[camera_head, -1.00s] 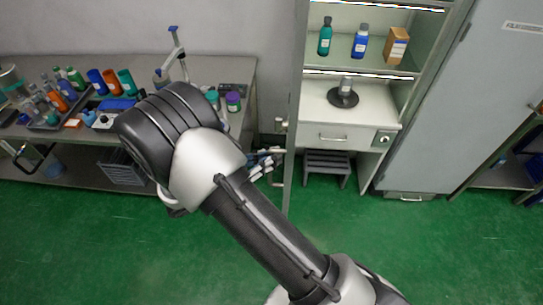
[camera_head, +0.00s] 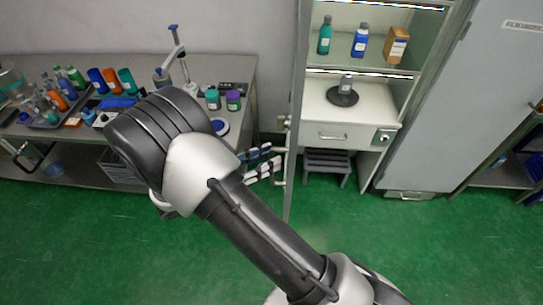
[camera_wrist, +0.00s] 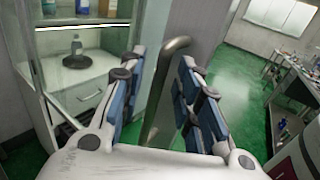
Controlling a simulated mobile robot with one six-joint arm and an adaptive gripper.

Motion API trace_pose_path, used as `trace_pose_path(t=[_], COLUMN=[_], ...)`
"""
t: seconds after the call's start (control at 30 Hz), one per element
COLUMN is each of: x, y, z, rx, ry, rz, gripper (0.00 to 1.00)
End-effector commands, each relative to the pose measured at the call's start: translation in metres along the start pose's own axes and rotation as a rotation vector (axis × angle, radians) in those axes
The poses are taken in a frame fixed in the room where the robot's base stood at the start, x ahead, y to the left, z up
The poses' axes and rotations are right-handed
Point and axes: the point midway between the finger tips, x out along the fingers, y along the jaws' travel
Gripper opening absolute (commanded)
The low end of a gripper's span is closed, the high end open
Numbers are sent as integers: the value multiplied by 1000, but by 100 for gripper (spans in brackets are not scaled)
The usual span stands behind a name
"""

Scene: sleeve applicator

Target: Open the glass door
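The glass door (camera_head: 296,110) of the cabinet stands swung out from it, seen almost edge-on in the head view, with the shelves open to view on its right. Its upright bar handle (camera_head: 284,165) is on the left side of the door. The handle also shows in the wrist view (camera_wrist: 174,52), in the gap between my fingers. My gripper (camera_head: 275,158) is open, its fingertips close to the handle from the left. In the wrist view both blue-padded fingers (camera_wrist: 162,95) are spread with space on each side of the bar. I see no clear contact.
The cabinet (camera_head: 360,105) holds bottles and a box on a shelf, with a stool (camera_head: 328,165) below. A lab bench (camera_head: 245,110) with bottles and racks stands left of the door. A grey cabinet (camera_head: 440,120) stands to the right. The green floor (camera_head: 230,275) in front is clear.

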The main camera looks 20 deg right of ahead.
Motion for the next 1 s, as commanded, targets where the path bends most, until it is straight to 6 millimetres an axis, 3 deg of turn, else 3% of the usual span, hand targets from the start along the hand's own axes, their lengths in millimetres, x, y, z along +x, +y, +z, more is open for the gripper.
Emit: trace_pose_path(t=[0.3,0.5,1.0], x=[-69,-96,-102], y=[0,0,-1], z=[-1,0,0], rx=[1,0,-1], ry=[1,0,0], rz=[4,2,0], gripper=[31,31,31])
